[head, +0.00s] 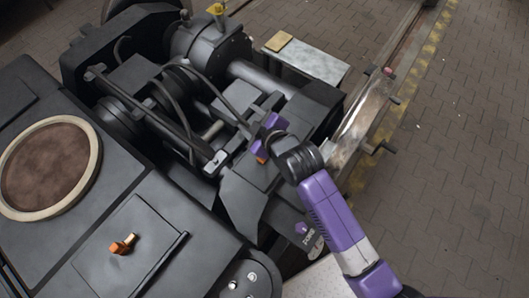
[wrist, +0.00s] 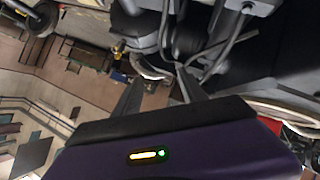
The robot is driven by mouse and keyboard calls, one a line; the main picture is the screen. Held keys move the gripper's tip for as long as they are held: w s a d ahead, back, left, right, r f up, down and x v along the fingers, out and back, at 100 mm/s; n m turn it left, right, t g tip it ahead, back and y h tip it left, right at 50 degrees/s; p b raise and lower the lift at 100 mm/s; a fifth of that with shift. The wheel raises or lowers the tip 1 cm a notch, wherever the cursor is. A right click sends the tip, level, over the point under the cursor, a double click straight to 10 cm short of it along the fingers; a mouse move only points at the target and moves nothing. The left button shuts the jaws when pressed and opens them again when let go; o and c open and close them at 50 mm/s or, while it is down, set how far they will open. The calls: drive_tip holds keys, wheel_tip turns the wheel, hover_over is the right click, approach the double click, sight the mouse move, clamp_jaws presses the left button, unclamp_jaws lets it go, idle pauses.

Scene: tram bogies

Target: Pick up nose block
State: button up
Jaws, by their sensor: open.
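My gripper (head: 264,137) is over the dark bogie frame in the head view, near its middle. In the wrist view my gripper (wrist: 158,76) is open, with two dark fingers apart and nothing clearly held between them. I cannot tell for sure which thing is the nose block. A small orange piece (head: 122,244) sits on a dark square plate at the lower left, well away from my gripper. A tan block (head: 279,41) lies on a pale grey surface at the top, beyond my gripper. My own gripper and wrist hide part of the frame under them.
The bogie (head: 140,85) has hoses, rods and cylinders around my gripper. A round brown disc with a pale rim (head: 48,168) is at left. A metal rail part with pegs (head: 358,125) stands at right. The paved floor (head: 460,150) beyond it is clear.

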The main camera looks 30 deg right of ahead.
drive_tip(key=w+f+n+g, duration=0.3)
drive_tip(key=w+n+g, duration=0.2)
drive_tip(key=w+n, duration=0.15)
drive_tip(key=s+f+n+g, duration=0.2)
drive_tip(key=s, duration=0.1)
drive_tip(key=s+d+f+n+g, duration=0.1)
drive_tip(key=s+f+n+g, duration=0.1)
drive_tip(key=s+n+g, duration=0.1)
drive_tip(key=s+f+n+g, duration=0.2)
drive_tip(key=s+n, duration=0.1)
drive_tip(key=s, duration=0.2)
drive_tip(key=shift+d+n+h, duration=0.15)
drive_tip(key=shift+n+h, duration=0.1)
drive_tip(key=shift+h, duration=0.05)
drive_tip(key=shift+w+d+f, duration=0.1)
drive_tip(key=shift+w+f, duration=0.05)
drive_tip(key=shift+f, duration=3.75)
drive_tip(key=shift+c, duration=0.4)
clamp_jaws()
